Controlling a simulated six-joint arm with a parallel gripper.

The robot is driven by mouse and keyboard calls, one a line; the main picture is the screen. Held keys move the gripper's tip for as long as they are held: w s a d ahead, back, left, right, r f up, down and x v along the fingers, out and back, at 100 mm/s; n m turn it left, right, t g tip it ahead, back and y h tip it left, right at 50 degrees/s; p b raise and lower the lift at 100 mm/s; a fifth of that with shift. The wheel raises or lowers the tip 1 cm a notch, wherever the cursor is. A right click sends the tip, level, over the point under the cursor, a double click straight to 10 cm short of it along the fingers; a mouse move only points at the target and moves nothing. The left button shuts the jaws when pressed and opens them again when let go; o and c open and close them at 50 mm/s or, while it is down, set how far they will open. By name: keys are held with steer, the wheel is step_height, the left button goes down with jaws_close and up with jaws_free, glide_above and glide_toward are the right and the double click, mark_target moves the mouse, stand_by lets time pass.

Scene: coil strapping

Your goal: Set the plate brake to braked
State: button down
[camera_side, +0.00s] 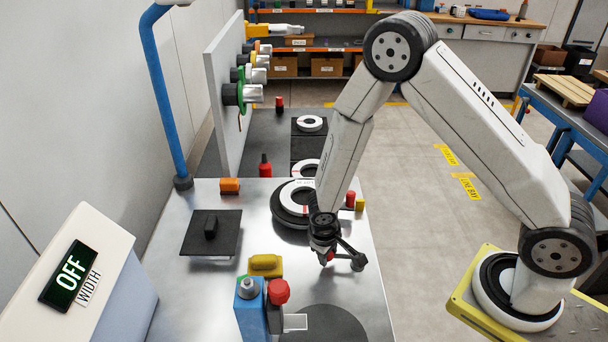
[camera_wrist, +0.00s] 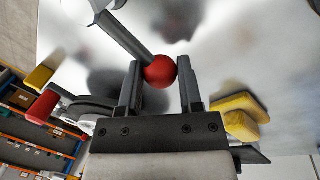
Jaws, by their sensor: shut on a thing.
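A red ball knob (camera_wrist: 159,72) on a grey rod (camera_wrist: 122,36) sits between the two fingers of my gripper (camera_wrist: 160,84) in the wrist view. My gripper is shut on this knob. In the side view, my gripper (camera_side: 327,250) is low over the steel bench, just in front of the round dark plate (camera_side: 290,215). The plate carries a white ring-shaped coil. A red block (camera_side: 351,198) and a yellow block (camera_side: 360,205) stand by the plate's right side. They show at the left in the wrist view. My wrist partly hides the lever in the side view.
A black square plate (camera_side: 211,233) lies at left. The display (camera_side: 70,272) reads OFF. An upright panel (camera_side: 225,90) with several spools stands behind.

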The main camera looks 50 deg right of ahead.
steer(key=s+a+n, duration=0.1)
steer(key=n, duration=0.1)
steer(key=shift+s+a+n+t, duration=0.2)
steer(key=shift+n+t, duration=0.1)
steer(key=shift+n, duration=0.1)
steer(key=shift+s+a+n, duration=0.3)
steer(key=shift+s+n, duration=0.35)
steer(key=shift+n, duration=0.55)
steer(key=shift+s, duration=0.1)
steer(key=shift+c, duration=1.3)
jaws_free()
steer(key=shift+r, duration=0.25)
steer(key=v, duration=0.7)
steer(key=shift+s+r, duration=0.15)
